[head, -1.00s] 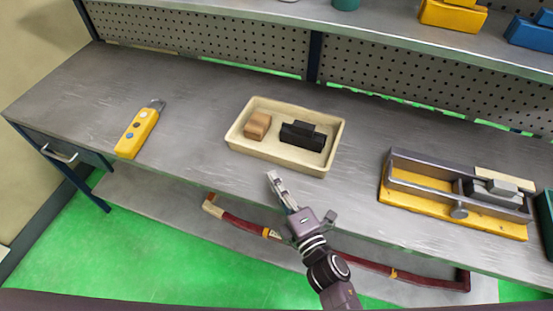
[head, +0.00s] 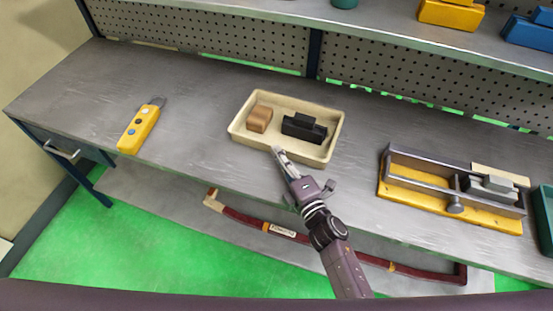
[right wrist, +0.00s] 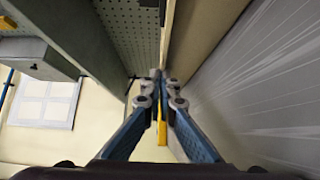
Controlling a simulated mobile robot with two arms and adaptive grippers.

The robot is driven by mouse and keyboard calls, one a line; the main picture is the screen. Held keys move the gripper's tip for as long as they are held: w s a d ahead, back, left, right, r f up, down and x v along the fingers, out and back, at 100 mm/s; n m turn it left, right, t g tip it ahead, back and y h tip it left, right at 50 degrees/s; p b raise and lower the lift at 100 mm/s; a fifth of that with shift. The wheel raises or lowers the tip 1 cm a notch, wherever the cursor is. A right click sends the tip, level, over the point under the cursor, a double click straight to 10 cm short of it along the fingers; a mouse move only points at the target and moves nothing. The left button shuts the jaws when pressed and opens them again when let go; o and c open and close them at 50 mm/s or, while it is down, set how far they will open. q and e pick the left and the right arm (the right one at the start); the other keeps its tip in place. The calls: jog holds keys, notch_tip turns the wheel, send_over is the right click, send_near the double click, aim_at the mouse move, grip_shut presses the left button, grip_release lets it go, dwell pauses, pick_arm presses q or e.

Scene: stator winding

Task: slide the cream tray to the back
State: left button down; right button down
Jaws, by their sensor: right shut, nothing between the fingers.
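The cream tray (head: 235,128) lies on the grey workbench left of the middle in the head view. It holds a brown wooden block (head: 260,119) and a black block (head: 303,129). My right gripper (head: 277,151) is shut and empty, its fingertips at the tray's front wall. I cannot tell for certain whether they touch it. In the right wrist view the shut fingertips (right wrist: 160,76) are close together beside a beige surface, probably the tray wall (right wrist: 205,40). My left gripper is not in view.
A yellow handheld device (head: 138,130) lies to the left on the workbench (head: 200,95). A metal fixture on a yellow base (head: 420,198) stands to the right. A perforated back panel (head: 400,75) rises behind. Bare bench lies between the tray and the panel.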

jog(key=w+d+b, duration=0.1)
jog(key=w, duration=0.4)
jog(key=w+d+b, duration=0.2)
jog(key=w, duration=0.3)
jog(key=w+d+b, duration=0.2)
jog(key=w, duration=0.3)
jog(key=shift+w+d+f, duration=0.1)
jog(key=shift+w, duration=0.3)
jog(key=shift+w+d, duration=0.15)
jog(key=shift+w, duration=0.3)
jog(key=shift+s, duration=0.1)
